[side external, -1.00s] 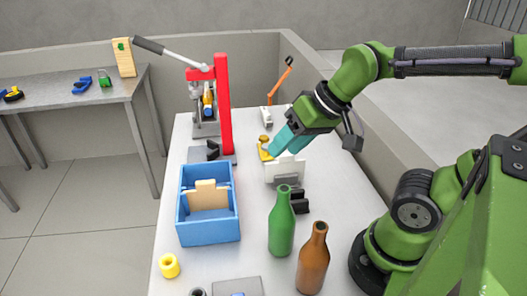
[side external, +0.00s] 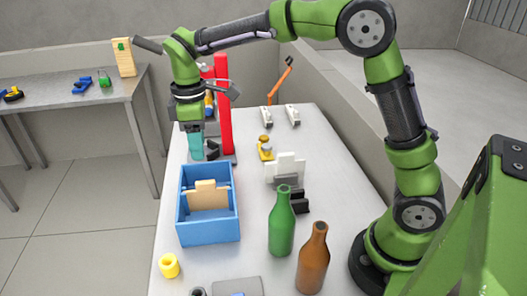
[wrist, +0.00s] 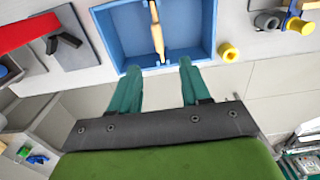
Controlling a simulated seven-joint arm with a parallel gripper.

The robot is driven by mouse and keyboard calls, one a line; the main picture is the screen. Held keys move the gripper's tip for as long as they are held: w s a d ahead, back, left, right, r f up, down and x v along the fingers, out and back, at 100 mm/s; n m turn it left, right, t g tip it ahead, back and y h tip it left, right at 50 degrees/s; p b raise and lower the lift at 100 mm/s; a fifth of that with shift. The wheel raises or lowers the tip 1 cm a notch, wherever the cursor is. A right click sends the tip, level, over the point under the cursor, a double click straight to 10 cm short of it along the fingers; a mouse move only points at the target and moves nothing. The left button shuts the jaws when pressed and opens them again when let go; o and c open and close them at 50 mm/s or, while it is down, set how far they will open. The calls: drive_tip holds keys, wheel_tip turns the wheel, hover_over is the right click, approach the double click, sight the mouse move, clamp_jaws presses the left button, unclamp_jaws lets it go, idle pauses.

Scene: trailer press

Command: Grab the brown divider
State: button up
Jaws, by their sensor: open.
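The divider (side external: 208,196) is a light tan-brown board with a raised tab, standing upright across the inside of the blue box (side external: 181,228). In the wrist view the divider (wrist: 156,28) shows edge-on as a thin strip inside the blue box (wrist: 116,44). My gripper (side external: 196,152) points down beyond the far end of the box, in front of the red press, apart from the divider. In the wrist view its two teal fingers (wrist: 160,72) are spread with nothing between them, near the box's edge.
The red press (side external: 222,105) stands just behind my gripper. A green bottle (side external: 281,226) and a brown bottle (side external: 312,262) stand right of the box. A white panel (side external: 288,168) stands in a grey holder. A yellow ring (side external: 169,266) lies in front of the box.

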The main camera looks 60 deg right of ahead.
sight(206, 189)
wheel_tip(206, 189, down, 11)
drive_tip(key=shift+r, duration=0.1)
drive_tip(key=shift+d+f, duration=0.2)
drive_tip(key=shift+f, duration=2.6)
clamp_jaws()
